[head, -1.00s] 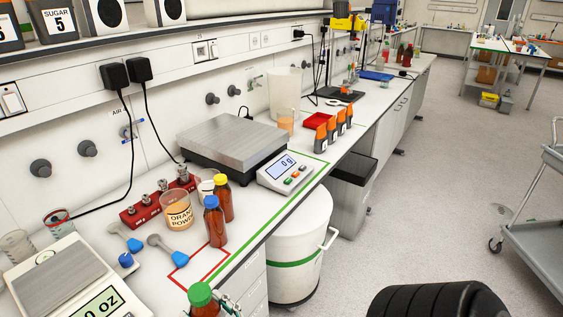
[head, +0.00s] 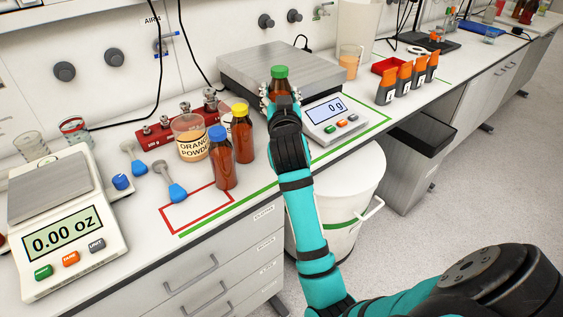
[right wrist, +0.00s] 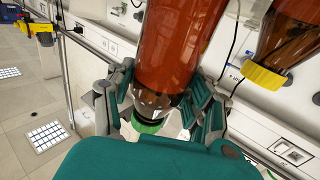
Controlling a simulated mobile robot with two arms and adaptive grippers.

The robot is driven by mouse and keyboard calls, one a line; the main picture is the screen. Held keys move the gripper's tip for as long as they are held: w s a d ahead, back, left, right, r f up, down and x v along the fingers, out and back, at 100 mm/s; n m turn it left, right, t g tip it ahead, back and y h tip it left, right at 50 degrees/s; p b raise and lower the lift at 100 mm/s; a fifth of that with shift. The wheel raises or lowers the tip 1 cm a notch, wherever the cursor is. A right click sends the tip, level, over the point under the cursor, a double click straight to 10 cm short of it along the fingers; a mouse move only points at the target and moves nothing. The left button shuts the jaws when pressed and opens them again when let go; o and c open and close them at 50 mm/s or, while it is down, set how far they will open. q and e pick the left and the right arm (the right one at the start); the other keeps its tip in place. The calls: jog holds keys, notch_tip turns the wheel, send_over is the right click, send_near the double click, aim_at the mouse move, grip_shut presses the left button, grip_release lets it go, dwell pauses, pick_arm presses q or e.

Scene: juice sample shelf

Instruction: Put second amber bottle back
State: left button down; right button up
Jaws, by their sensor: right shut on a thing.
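My right gripper (head: 280,97) is shut on an amber bottle with a green cap (head: 280,73), in front of the large steel-topped balance. The balance's display reads 0 g; whether the bottle touches anything is hidden. In the right wrist view the fingers (right wrist: 160,102) close around the bottle (right wrist: 182,40), which appears cap-down there. An amber bottle with a blue cap (head: 222,165) and one with a yellow cap (head: 242,138) stand side by side on the bench, left of my gripper. The yellow-capped one also shows in the wrist view (right wrist: 290,40). My left gripper is not in view.
A red outlined rectangle (head: 163,219) lies bare in front of the blue-capped bottle. An orange powder beaker (head: 190,143), blue scoops (head: 176,193) and a small scale (head: 114,238) stand left. Orange-capped bottles (head: 404,80) stand right. A white bin (head: 350,190) is below the bench edge.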

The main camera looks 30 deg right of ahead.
jog(key=shift+w+d, duration=0.2)
jog(key=shift+d, duration=0.2)
notch_tip(320, 180, down, 6)
jog(key=shift+d+r, duration=0.1)
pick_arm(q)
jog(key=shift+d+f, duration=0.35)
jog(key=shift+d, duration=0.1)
pick_arm(e)
jog(key=shift+f, duration=1.75)
pick_arm(q)
jog(key=shift+b, duration=0.3)
pick_arm(e)
jog(key=o, duration=1.5)
jog(key=shift+f, duration=0.1)
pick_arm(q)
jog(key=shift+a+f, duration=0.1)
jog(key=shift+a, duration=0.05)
